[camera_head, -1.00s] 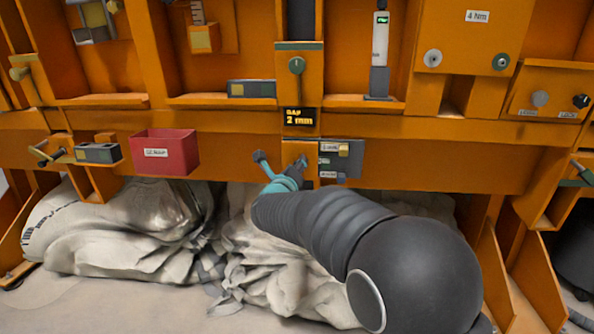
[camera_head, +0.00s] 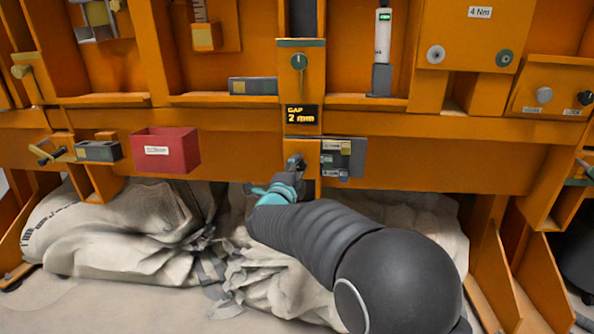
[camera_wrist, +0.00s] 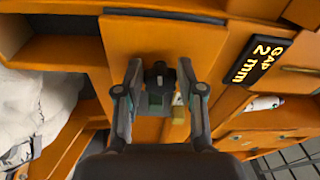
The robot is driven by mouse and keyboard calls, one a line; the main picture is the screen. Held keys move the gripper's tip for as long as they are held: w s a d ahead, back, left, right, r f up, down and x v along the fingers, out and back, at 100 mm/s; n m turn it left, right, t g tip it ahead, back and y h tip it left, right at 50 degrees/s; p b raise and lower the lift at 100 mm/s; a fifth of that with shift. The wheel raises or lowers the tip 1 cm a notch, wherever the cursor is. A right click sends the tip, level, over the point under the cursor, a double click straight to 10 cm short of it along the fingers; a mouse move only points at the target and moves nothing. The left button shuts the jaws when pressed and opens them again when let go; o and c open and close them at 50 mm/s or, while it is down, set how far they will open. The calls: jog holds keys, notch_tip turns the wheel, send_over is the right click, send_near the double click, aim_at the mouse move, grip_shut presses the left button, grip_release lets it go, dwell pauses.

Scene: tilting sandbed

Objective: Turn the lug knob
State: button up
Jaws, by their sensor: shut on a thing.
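My gripper (camera_head: 292,168) is at the orange post below the gap display, and its fingers are shut on a small dark knob. In the wrist view, the lug knob (camera_wrist: 158,75) sits between the two fingertips of my gripper (camera_wrist: 159,74), in front of an orange panel (camera_wrist: 150,38). In the head view my fingers mostly hide the knob. I cannot tell how far it is turned. The gap display (camera_head: 302,115) above reads 2 mm, and it also shows in the wrist view (camera_wrist: 262,60).
A grey block with small labels (camera_head: 345,157) is fixed just right of my gripper. A green dial (camera_head: 299,62) is above the display. A red bin (camera_head: 166,151) and a grey box (camera_head: 98,151) are to the left. Pale sacks (camera_head: 120,235) lie below the orange frame.

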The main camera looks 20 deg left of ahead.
jog(key=n, duration=0.3)
jog(key=n+y, duration=0.1)
jog(key=n, duration=0.2)
jog(key=shift+w+d+f+n+t+b, duration=0.1)
jog(key=shift+f+n+t+b, duration=0.1)
jog(key=shift+n+t+b, duration=0.2)
jog(key=n+y, duration=0.1)
jog(key=n, duration=0.6)
jog(key=shift+d+f+t+y, duration=0.2)
jog(key=shift+t+y, duration=0.1)
jog(key=shift+y, duration=0.1)
jog(key=shift+n, duration=0.4)
jog(key=o, duration=1.2)
jog(key=shift+c, duration=0.2)
jog(key=v, duration=1.2)
